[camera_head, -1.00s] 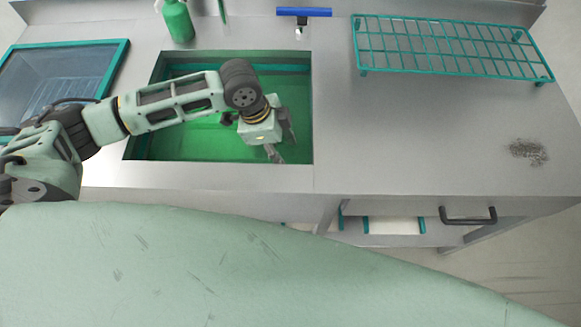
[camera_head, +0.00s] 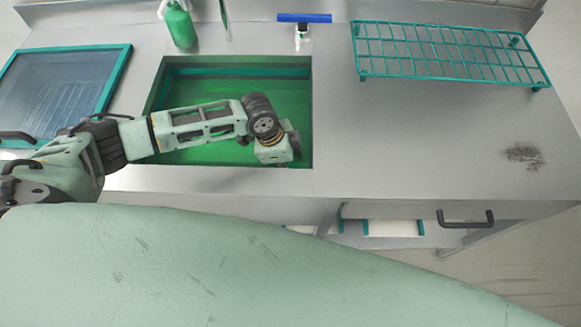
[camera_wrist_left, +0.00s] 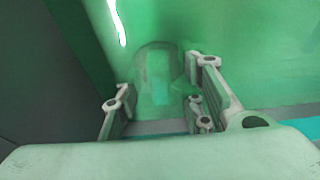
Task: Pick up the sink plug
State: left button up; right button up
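The green-lined sink (camera_head: 158,97) is set in the steel counter. My left gripper (camera_head: 290,150) is down in its front right corner in the head view, with its fingers mostly hidden behind the wrist. In the left wrist view the left gripper (camera_wrist_left: 164,78) has its fingers apart. A blurred, rounded grey-green shape (camera_wrist_left: 157,72) shows between and beyond the fingers. It may be the sink plug, but I cannot tell for sure, nor whether a finger touches it. No plug is clear in the head view. My right gripper is not in view.
A blue-handled tap (camera_head: 303,18) stands behind the sink. A green bottle (camera_head: 180,24) is at the back left. A green wire rack (camera_head: 450,52) stands at the right. A green-framed panel (camera_head: 62,90) lies at the left.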

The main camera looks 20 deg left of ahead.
pick_arm(q)
jog(key=shift+s, duration=0.1)
grip_shut()
